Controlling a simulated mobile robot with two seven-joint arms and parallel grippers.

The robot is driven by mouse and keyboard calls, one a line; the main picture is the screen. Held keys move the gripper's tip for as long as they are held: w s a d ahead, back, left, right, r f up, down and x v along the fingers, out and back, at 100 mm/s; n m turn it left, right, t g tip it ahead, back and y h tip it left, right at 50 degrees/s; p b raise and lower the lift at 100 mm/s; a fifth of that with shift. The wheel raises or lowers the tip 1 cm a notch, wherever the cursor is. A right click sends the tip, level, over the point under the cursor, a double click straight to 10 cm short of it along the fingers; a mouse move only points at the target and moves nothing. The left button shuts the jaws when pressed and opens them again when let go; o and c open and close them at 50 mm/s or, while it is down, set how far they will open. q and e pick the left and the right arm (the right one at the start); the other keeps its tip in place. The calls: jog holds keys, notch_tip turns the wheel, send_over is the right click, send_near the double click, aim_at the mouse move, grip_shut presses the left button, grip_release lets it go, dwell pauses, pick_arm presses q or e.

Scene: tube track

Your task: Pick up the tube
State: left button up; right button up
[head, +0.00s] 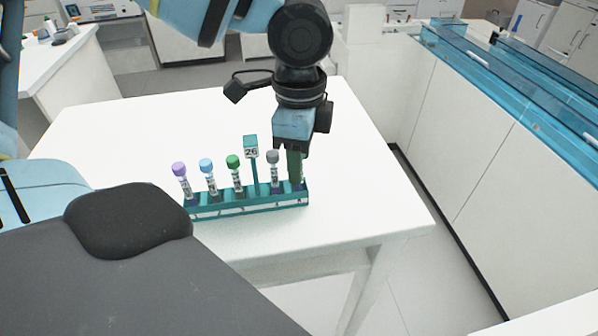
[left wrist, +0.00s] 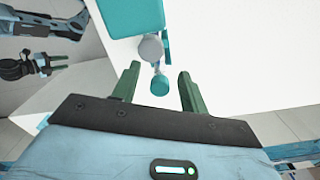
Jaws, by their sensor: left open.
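A teal rack (head: 225,209) stands on the white table and holds upright tubes in a row. From the left they are a purple-capped tube (head: 182,180), a light-blue-capped tube (head: 208,176), a green-capped tube (head: 235,174) and a grey-capped tube (head: 273,170). My left gripper (head: 296,172) is over the rack's right end and largely hides what stands there. In the left wrist view its fingers (left wrist: 157,87) are open, with a teal cap (left wrist: 160,86) between them and the grey cap (left wrist: 150,47) just beyond.
A sign marked 26 (head: 251,148) rises from the rack between the green and grey caps. The white table (head: 130,130) is clear around the rack. A counter with blue clear panels (head: 500,75) runs along the right. Another white table (head: 60,65) stands at the left.

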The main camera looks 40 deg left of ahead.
jog(key=shift+w, duration=0.1)
pick_arm(q)
jog(key=c, duration=0.8)
notch_tip(320, 180, up, 10)
jog(key=shift+p, duration=0.3)
pick_arm(e)
jog(key=shift+r, duration=0.35)
pick_arm(q)
jog(key=shift+f, duration=0.15)
jog(key=shift+f+b, duration=1.4)
jog(key=shift+f, duration=3.25)
pick_arm(e)
jog(key=shift+g, duration=0.3)
jog(key=shift+s+f, duration=0.55)
jog(key=shift+f, duration=0.35)
jog(key=shift+s+f, duration=0.55)
jog(key=shift+f, duration=0.3)
